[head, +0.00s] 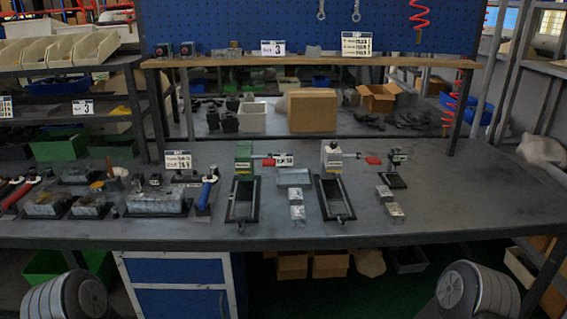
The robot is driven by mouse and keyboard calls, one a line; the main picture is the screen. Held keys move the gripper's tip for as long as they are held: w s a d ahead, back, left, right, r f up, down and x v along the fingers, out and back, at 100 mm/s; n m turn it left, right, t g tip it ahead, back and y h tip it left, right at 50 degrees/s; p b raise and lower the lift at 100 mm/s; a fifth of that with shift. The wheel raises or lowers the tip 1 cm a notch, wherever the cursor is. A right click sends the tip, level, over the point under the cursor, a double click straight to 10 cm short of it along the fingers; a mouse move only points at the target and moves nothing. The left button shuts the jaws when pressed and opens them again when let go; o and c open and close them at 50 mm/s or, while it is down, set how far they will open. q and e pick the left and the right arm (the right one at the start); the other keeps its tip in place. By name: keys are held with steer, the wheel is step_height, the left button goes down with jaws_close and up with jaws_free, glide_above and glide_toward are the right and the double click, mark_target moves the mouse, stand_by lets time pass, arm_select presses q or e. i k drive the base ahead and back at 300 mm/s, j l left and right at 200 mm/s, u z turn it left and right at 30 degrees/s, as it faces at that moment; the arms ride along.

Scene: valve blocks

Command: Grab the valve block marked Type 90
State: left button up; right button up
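Several small silver metal blocks sit on the grey workbench (450,205). Two are in the middle, a rear one (297,196) and a front one (297,213). Two more are at right, a rear one (384,193) and a front one (395,211). A wider metal piece (293,177) lies behind the middle pair. Larger metal blocks lie at left, such as one on a dark base (157,201). No type marking on any block is legible. Only rounded grey parts of my arms show at the lower corners; neither gripper is in view.
A green vise (243,158) and a grey vise (332,157) stand on the bench with dark trays in front. Small label cards, one at left (178,160), are too small to read surely. A wooden shelf (220,61) spans behind. The bench's right end is clear.

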mark_target(295, 197)
steer(key=i+l, duration=0.15)
steer(key=i, duration=0.25)
steer(key=i+l, duration=0.15)
steer(key=i, duration=0.3)
steer(key=i+l, duration=0.2)
steer(key=i, duration=0.2)
